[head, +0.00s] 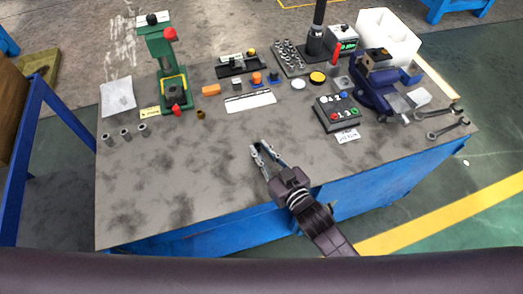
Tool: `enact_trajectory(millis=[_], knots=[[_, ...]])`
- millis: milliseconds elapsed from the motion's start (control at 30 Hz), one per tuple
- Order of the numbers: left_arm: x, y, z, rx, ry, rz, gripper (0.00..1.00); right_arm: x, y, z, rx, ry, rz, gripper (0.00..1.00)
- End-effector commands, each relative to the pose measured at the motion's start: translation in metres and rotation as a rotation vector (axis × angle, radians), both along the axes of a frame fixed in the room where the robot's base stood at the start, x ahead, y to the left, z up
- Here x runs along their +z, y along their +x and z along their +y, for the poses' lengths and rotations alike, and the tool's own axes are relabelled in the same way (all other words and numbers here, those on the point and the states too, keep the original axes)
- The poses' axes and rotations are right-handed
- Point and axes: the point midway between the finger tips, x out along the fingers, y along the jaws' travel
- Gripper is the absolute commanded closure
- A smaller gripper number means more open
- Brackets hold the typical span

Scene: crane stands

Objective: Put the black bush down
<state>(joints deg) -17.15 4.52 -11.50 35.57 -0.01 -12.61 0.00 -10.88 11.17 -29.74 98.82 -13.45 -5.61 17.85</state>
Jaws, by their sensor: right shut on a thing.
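My right gripper (261,147) is above the front middle of the grey table (200,185), its fingers pointing toward the back. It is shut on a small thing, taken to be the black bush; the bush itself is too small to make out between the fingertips. Three small grey bushes (125,132) stand in a row at the left of the table. A small brown bush (200,114) stands right of the green press (165,70). My left gripper is not in view.
A white marked strip (250,101) and an orange block (211,90) lie beyond the gripper. The front left of the table is clear.

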Motion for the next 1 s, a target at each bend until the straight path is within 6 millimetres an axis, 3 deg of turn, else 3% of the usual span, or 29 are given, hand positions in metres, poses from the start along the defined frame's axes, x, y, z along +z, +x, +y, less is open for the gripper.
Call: enact_trajectory(millis=[200, 233, 367, 700, 867, 1000], knots=[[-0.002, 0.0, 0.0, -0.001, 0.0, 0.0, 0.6, -0.002, 0.0, 0.0, 0.0, 0.0, 0.0, 1.0], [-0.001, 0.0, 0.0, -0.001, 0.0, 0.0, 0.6, -0.002, 0.0, 0.0, 0.0, -0.001, 0.0, 0.8], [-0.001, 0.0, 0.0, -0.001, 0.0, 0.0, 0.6, -0.001, 0.0, 0.0, 0.0, -0.001, 0.0, 0.66], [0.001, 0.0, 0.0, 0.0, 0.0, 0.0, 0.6, 0.001, -0.001, -0.001, 0.0, 0.0, 0.001, 0.66], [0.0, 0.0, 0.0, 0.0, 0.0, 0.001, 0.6, 0.003, -0.019, -0.011, 0.0, -0.002, 0.002, 0.66], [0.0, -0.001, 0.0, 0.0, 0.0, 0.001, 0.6, 0.009, -0.044, -0.024, 0.001, -0.001, 0.003, 0.66]])
